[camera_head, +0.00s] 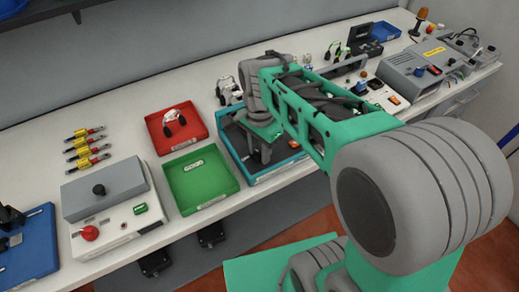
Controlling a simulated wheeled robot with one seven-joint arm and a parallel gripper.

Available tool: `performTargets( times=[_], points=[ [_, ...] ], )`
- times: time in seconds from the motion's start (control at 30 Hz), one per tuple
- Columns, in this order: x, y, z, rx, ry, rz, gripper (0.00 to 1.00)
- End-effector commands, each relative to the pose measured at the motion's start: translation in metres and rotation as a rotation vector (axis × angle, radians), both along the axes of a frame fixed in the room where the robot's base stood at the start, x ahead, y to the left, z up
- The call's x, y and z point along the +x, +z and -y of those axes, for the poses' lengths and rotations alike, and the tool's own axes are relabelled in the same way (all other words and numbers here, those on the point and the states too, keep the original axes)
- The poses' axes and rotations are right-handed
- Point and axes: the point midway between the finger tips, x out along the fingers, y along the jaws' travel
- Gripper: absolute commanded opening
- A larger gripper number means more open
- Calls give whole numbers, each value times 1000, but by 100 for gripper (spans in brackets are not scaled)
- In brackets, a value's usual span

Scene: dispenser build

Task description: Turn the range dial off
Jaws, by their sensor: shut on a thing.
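My gripper (263,152) points down over the teal-rimmed tray (276,173) in the middle of the bench. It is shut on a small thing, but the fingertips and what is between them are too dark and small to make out. I cannot tell which dial is the range dial. A black knob (99,189) sits on a grey box at the left, with a red knob (90,232) on the white panel before it. A blue knob (360,87) is on a panel at the right, partly behind my arm.
A red tray (157,134) with a white-and-red item and a green tray (184,187) with a small white strip lie left of my gripper. Several yellow-and-red tools (84,133) lie behind the grey box. Grey instruments (405,72) stand at the right. Bare bench shows at the back left.

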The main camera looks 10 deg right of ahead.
Motion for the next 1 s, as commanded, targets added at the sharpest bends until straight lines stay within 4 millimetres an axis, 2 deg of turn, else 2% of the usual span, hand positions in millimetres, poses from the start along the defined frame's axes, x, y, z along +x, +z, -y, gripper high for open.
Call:
performTargets(
  times=[0.5,1.0],
  points=[
    [0,1,0,0,407,0,0],
    [0,1,0,0,520,1,0]
  ],
)
